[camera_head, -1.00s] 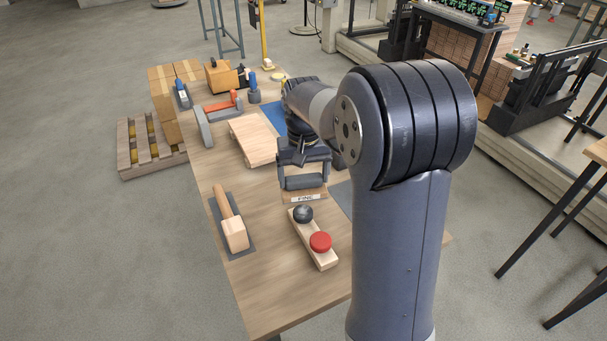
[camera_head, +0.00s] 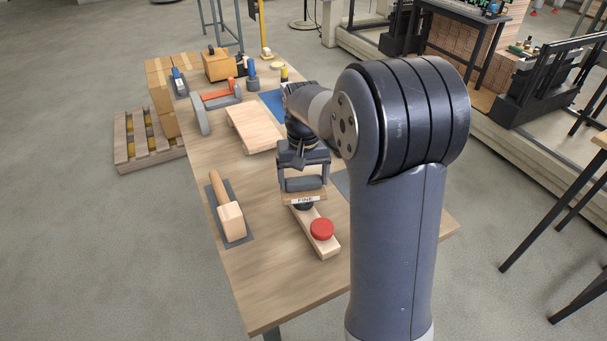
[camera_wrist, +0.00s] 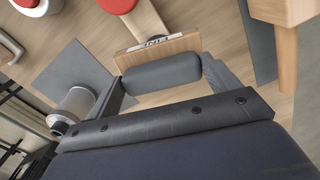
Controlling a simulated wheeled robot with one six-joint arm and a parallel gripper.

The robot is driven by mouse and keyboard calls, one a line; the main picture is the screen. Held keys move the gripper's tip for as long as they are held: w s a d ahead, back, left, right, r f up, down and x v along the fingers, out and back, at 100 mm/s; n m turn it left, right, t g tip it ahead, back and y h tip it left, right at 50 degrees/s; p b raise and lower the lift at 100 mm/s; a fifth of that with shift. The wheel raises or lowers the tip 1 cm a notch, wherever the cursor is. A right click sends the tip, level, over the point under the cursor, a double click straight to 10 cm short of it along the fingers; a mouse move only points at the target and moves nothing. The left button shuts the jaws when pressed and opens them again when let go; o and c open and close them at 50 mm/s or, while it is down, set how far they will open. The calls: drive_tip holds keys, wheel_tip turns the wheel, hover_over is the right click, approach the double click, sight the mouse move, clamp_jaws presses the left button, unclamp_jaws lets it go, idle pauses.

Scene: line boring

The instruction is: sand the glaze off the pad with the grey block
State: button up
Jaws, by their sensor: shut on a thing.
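My gripper (camera_head: 302,180) is shut on a sanding block (camera_head: 290,196) with a grey grip, a wooden base and a label reading FINE. The block also shows in the wrist view (camera_wrist: 160,72), its grey grip between my fingers. It is over the far end of a wooden strip (camera_head: 331,248). A dark round pad (camera_head: 304,207) on that end is mostly hidden by the block; I cannot tell whether they touch. A red round pad (camera_head: 322,229) is on the strip's near end, uncovered, and shows at the wrist view's top edge (camera_wrist: 117,4).
A wooden block with a handle (camera_head: 231,222) lies on a dark sheet to the left. A wooden board (camera_head: 254,126) lies behind the gripper. Orange and grey tools (camera_head: 216,98) and cardboard boxes (camera_head: 158,84) stand farther back. The table's near left is clear.

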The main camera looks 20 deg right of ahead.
idle(0.6)
drive_tip(key=shift+f, duration=0.2)
drive_tip(key=shift+f+b, duration=0.3)
drive_tip(key=shift+f, duration=0.2)
drive_tip(key=shift+w+a+r+p, duration=0.1)
drive_tip(key=shift+w+p, duration=0.25)
drive_tip(key=shift+w, duration=0.1)
drive_tip(key=shift+w+a+r+p, duration=0.1)
drive_tip(key=shift+w+p, duration=0.2)
drive_tip(key=shift+w, duration=0.15)
drive_tip(key=shift+w+a, duration=0.1)
drive_tip(key=shift+w, duration=0.25)
drive_tip(key=shift+f, duration=0.1)
drive_tip(key=shift+f, duration=0.1)
